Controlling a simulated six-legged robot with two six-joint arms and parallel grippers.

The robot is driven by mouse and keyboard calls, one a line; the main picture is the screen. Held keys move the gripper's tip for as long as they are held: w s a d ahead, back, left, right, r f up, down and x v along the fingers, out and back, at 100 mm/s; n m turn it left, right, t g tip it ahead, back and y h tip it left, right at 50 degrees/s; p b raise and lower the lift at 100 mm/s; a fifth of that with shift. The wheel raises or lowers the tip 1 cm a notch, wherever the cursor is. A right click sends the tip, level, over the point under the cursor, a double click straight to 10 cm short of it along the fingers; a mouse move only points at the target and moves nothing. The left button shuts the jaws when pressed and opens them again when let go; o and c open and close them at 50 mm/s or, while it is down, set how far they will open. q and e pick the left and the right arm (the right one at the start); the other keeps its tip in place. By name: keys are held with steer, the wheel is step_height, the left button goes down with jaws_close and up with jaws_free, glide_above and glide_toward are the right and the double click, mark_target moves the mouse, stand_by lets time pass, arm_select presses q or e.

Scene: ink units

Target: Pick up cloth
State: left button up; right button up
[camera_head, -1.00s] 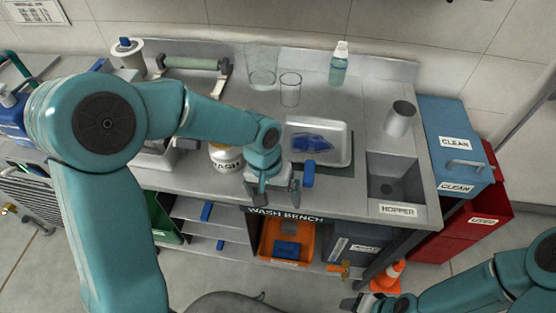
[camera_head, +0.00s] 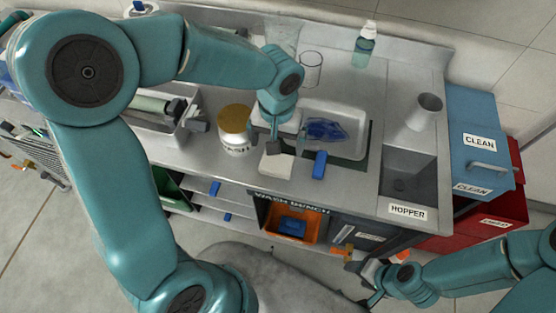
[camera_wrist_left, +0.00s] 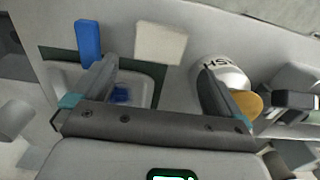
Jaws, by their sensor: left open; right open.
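A pale, flat rectangular piece (camera_head: 277,167), which looks like a folded cloth, lies on the bench's front edge; it also shows in the left wrist view (camera_wrist_left: 160,43). A crumpled blue piece (camera_head: 325,129) lies in the white tray (camera_head: 362,119); I cannot tell whether it is cloth. My left gripper (camera_head: 275,143) is open and empty above the bench, just behind the pale piece in the head view. In the wrist view its fingers (camera_wrist_left: 157,70) are spread, with the pale piece beyond them. My right gripper (camera_head: 372,285) is low at the bench's front, away from the cloth.
A blue block (camera_head: 320,164) lies right of the pale piece. A white jar (camera_head: 236,143) with a gold lid stands to the left. The hopper basin (camera_head: 407,170), a metal cup (camera_head: 426,112) and a clear glass (camera_head: 311,69) are farther right and back.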

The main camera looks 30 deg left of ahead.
mark_target(277, 162)
arm_select(q)
step_height(277, 162, down, 4)
steer(key=shift+s+r, duration=0.1)
steer(key=shift+r, duration=0.15)
step_height(277, 162, down, 4)
steer(key=shift+a+f+p, duration=0.15)
steer(key=shift+f+p, duration=0.1)
steer(key=shift+p, duration=0.15)
steer(key=shift+w+f, duration=0.25)
steer(key=shift+f, duration=0.2)
steer(key=shift+s, duration=0.1)
steer(key=c, duration=0.8)
